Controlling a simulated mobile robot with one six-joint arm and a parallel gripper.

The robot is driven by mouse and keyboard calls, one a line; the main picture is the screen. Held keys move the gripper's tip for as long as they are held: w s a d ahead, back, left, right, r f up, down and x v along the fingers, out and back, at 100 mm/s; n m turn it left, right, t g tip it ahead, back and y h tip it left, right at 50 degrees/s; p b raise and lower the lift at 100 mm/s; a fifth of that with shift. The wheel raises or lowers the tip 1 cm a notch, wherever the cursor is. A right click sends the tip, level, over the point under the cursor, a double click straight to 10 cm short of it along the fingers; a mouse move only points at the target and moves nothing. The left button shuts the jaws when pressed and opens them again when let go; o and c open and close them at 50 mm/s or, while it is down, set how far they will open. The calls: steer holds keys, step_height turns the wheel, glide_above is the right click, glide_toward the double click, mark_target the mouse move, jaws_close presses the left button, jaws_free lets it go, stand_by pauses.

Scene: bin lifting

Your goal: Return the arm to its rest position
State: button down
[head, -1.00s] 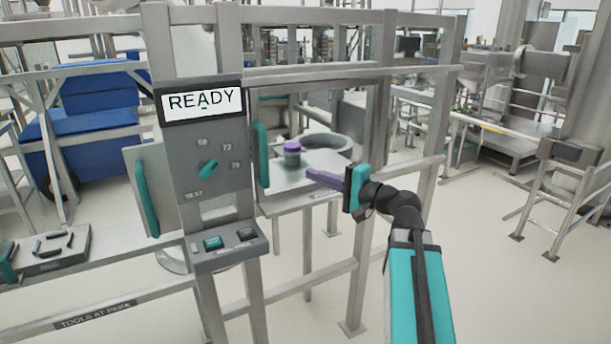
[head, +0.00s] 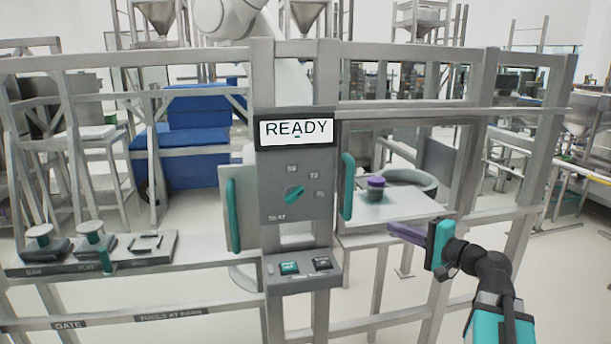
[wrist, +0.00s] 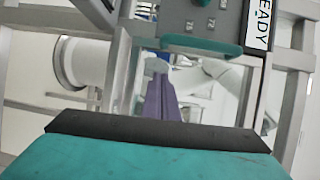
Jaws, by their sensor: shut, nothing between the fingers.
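My gripper (head: 407,232) has purple fingers and a teal body. It is shut and empty, held in the air at the right of the head view, in front of the metal frame and below the white table. In the wrist view its purple fingers (wrist: 161,100) lie together, pointing away from the camera. My black and teal arm comes up from the lower right corner of the head view.
A grey control panel (head: 291,225) with a screen reading READY (head: 297,132) stands left of my gripper. A tool tray (head: 150,246) sits at left.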

steer(key=s+a+f+n+g+h, duration=0.1)
steer(key=s+a+f+g, duration=0.15)
steer(key=f, duration=0.85)
steer(key=s+a+f+n+g+h, duration=0.1)
steer(key=a+f+g, duration=0.25)
steer(key=f, duration=0.75)
steer(key=s+a+f+n+g, duration=0.1)
steer(key=s+a+f+g, duration=0.15)
steer(key=f, duration=0.95)
steer(key=s+a+f+n+g+h, duration=0.2)
steer(key=s+f+g, duration=0.1)
steer(key=s+f, duration=0.8)
steer(key=s+a+f+n+g+h, duration=0.2)
steer(key=s+a+f+g, duration=0.15)
steer(key=s+f, duration=0.7)
steer(key=s+d+f+n+g+h, duration=0.3)
steer(key=s+d+f+g+h, duration=0.1)
steer(key=s+f, duration=0.7)
steer(key=s, duration=0.3)
steer(key=shift+f+n, duration=0.3)
steer(key=shift+n, duration=0.1)
